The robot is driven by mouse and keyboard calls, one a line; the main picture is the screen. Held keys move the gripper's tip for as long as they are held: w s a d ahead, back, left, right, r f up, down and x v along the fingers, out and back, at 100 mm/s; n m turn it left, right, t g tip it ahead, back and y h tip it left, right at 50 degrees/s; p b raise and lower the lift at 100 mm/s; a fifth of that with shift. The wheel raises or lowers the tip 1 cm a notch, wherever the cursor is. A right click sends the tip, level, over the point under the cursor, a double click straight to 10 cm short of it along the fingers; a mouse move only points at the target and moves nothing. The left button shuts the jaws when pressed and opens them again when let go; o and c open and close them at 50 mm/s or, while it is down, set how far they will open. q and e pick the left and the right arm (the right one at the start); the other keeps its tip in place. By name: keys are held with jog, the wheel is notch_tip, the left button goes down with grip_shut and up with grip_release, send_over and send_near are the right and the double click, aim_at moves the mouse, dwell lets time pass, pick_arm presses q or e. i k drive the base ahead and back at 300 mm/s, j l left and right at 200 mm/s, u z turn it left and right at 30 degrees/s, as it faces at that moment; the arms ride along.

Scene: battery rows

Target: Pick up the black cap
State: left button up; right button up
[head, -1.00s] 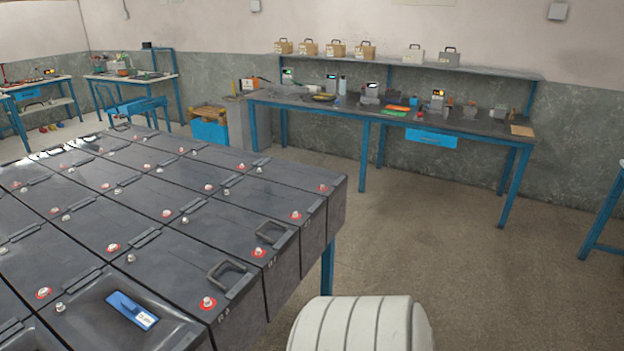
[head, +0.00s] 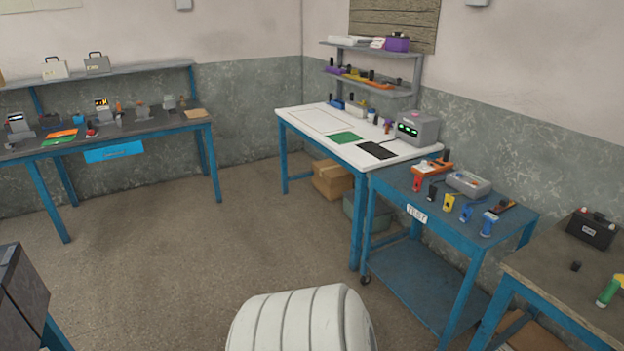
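A small black object (head: 576,266), which looks like the black cap, lies on the brown-topped bench (head: 540,262) at the far right of the head view. It is small in the picture and its shape is hard to make out. It sits in front of a black battery box (head: 592,229) and left of a green bottle-like item (head: 609,290). Neither of my grippers shows in this view.
A blue cart (head: 410,180) with colored tools stands left of the bench. A white-topped table (head: 300,118) with a grey device (head: 418,128) is behind it. A long workbench (head: 150,124) lines the left wall. Open floor (head: 190,270) fills the middle.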

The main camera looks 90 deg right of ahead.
aim_at(576, 264)
jog(key=z, duration=4.45)
